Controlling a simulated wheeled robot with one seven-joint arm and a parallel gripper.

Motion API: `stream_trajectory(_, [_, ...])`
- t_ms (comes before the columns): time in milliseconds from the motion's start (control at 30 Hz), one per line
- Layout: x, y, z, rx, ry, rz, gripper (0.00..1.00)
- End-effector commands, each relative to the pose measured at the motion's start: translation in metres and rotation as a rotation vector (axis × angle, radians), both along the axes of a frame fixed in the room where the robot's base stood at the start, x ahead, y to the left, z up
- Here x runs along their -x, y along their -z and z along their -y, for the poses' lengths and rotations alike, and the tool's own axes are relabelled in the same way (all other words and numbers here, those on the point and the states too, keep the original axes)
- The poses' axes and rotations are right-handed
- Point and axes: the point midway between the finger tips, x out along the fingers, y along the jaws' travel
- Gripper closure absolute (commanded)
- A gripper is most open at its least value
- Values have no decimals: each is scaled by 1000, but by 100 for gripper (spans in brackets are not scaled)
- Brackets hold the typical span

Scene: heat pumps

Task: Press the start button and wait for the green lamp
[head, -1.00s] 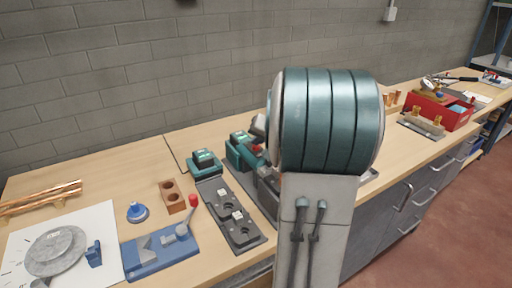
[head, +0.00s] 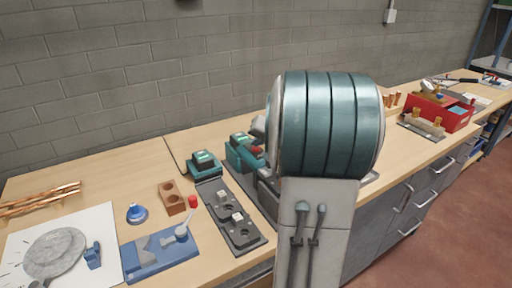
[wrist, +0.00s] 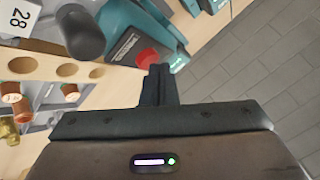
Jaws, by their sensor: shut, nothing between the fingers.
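A teal machine (head: 239,155) with a lit greenish display (head: 241,138) and a red button (head: 256,151) stands on the bench, partly behind my arm. In the wrist view the red button (wrist: 148,57) sits on the teal housing (wrist: 125,38), beside a dark label. My gripper (wrist: 158,70) is shut and empty. Its fingertips appear right at the lower edge of the red button; I cannot tell whether they touch it. In the head view my arm hides the gripper. I cannot make out a separate green lamp on the machine.
A smaller teal device (head: 204,163) with a greenish display stands to the left. A dark fixture plate (head: 232,224), a wooden block with holes (head: 172,197) and a blue lever tool (head: 160,256) lie nearby. A red bin (head: 455,118) stands far right.

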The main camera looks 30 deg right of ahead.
Motion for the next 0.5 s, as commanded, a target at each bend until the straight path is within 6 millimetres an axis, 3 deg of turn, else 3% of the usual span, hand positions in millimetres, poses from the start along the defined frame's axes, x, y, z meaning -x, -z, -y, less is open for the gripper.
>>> stream_trajectory(200, [0,-12,0,0,0,1,100])
stream_trajectory(500, [0,-12,0,0,0,1,100])
